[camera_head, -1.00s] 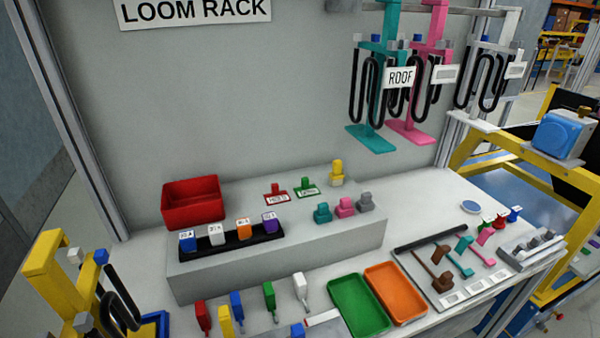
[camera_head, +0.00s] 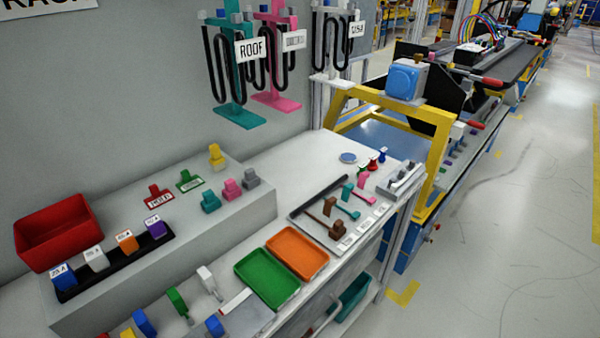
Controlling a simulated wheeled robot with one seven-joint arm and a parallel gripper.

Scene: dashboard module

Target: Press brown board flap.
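The brown flap (camera_head: 327,216) is on a light grey board (camera_head: 301,219) at the right part of the workbench. It has a brown block at each end of a thin bar and appears tilted; its exact angle is too small to tell. A teal flap (camera_head: 347,201) and a pink flap (camera_head: 367,186) sit beside it on the same board, with white labels along the front edge. My gripper is not in view.
An orange tray (camera_head: 298,254) and a green tray (camera_head: 267,281) lie left of the board. A grey raised step (camera_head: 165,265) holds a red bin (camera_head: 62,236) and coloured blocks. A yellow frame (camera_head: 437,150) stands right of the bench. Open floor (camera_head: 510,240) lies at the right.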

